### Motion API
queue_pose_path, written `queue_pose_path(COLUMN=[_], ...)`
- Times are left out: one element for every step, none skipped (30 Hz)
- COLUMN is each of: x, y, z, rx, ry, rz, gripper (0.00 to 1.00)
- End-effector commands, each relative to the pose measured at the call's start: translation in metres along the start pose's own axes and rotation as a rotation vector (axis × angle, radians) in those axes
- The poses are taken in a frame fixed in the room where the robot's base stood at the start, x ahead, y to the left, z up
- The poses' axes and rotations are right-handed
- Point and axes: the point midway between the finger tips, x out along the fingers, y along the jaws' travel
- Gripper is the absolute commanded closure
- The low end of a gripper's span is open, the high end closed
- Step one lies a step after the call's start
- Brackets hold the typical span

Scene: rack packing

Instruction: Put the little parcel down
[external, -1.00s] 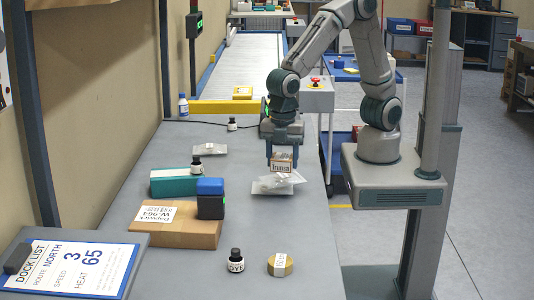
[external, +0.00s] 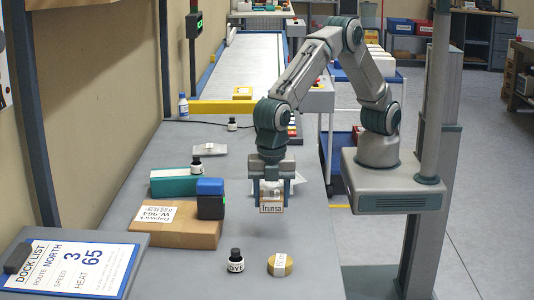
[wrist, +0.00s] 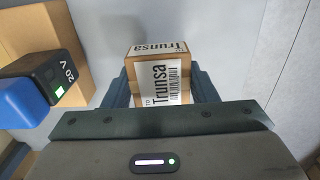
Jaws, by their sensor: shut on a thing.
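The little parcel is a small brown box with a white label reading "Trunsa" (external: 272,199); it also shows in the wrist view (wrist: 158,85). My gripper (external: 271,192) is shut on it, with one finger on each side. In the wrist view my gripper (wrist: 160,90) holds the parcel with its label facing the camera. The parcel is over the grey table (external: 215,265), right of the blue-and-black battery. I cannot tell for sure whether its underside touches anything.
A larger brown carton (external: 180,230) carries a blue-and-black battery (external: 210,198). A teal box (external: 172,186) with a small bottle on it stands behind. A dark bottle (external: 236,260) and a tape roll (external: 280,264) stand in front.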

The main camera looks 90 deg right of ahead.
Motion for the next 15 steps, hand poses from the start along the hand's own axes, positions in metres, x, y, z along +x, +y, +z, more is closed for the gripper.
queue_pose_path(x=[0.007,0.010,0.015,0.019,0.022,0.026,0.028,0.030,0.032,0.033,0.034,0.036,0.038,0.040,0.044], y=[-0.005,-0.008,-0.010,-0.012,-0.014,-0.016,-0.018,-0.018,-0.019,-0.020,-0.021,-0.021,-0.021,-0.021,-0.021], z=[-0.012,-0.018,-0.026,-0.031,-0.036,-0.042,-0.045,-0.049,-0.052,-0.053,-0.055,-0.056,-0.056,-0.056,-0.055], rx=[-0.004,-0.003,-0.002,-0.001,-0.001,-0.002,-0.001,0.000,0.001,0.001,0.002,0.002,0.002,0.002,0.003], ry=[-0.003,-0.002,-0.002,-0.001,-0.001,0.000,0.000,0.000,0.000,0.000,0.000,0.000,-0.001,-0.002,-0.002], rz=[-0.002,-0.001,-0.001,-0.001,0.000,0.000,0.000,0.000,0.001,0.001,0.001,0.001,0.001,0.000,0.000], gripper=[0.71,0.71,0.71,0.71,0.71,0.71,0.71,0.71,0.71,0.71,0.71,0.71,0.71,0.71,0.71])
